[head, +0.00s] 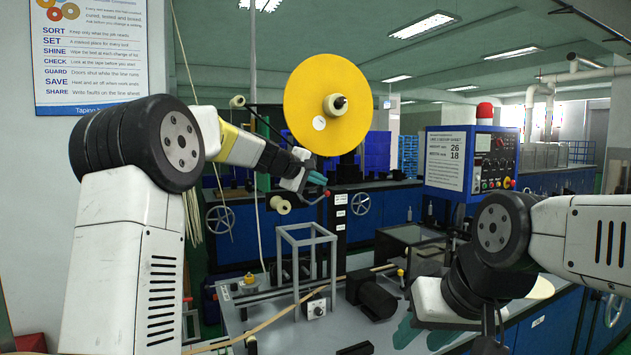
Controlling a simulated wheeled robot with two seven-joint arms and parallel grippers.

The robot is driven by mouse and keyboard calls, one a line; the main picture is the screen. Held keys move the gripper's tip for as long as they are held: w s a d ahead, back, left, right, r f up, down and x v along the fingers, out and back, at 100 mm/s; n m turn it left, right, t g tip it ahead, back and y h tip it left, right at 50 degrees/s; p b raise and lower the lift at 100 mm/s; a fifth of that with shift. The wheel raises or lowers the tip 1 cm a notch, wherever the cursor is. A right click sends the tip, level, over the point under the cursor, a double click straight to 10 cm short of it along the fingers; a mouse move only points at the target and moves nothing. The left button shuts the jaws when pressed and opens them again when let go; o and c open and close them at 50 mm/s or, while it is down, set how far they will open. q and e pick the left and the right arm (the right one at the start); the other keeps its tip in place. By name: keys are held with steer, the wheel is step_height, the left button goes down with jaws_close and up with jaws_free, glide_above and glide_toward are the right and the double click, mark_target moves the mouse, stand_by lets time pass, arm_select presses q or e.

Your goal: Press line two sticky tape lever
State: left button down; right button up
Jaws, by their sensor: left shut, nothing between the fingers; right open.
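A large yellow tape reel (300,105) stands upright on a spindle at the centre. Below it a small red knob (326,193) shows at the end of a thin lever by a dark post. My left gripper (317,178), with teal fingertips, is shut and empty right beside the knob, slightly above it. I cannot tell whether they touch. The lever's base is partly hidden behind my gripper. My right gripper (422,335) is low at the right over the bench, open, its teal fingers partly hidden by its own wrist.
A grey bench (240,325) carries an open metal frame (308,240), a dark motor (378,297) and a tan strip of tape. A blue control box (495,162) with a red beacon stands at the right. White rollers (280,204) sit left of the post.

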arm_select(q)
steer(key=shift+w+d+f, duration=0.25)
steer(key=shift+w+d, duration=0.05)
steer(key=shift+d, duration=0.25)
steer(key=shift+d, duration=0.1)
stand_by(0.3)
steer(key=v, duration=0.7)
steer(key=shift+s+a, duration=0.25)
steer(key=shift+r, duration=0.1)
steer(key=s+a+f+m+g+y, duration=0.1)
steer(key=s+f, duration=0.5)
steer(key=s, duration=0.7)
steer(key=s+a+f+m+g+y, duration=0.2)
steer(key=s+a+f+m, duration=0.3)
steer(key=s, duration=0.8)
steer(key=s+a+f+m+g+y, duration=0.2)
steer(key=s+f, duration=0.6)
steer(key=s, duration=0.5)
steer(key=shift+s+a+m+y, duration=0.25)
steer(key=shift+a+m+y, duration=0.15)
steer(key=shift+a+m, duration=0.35)
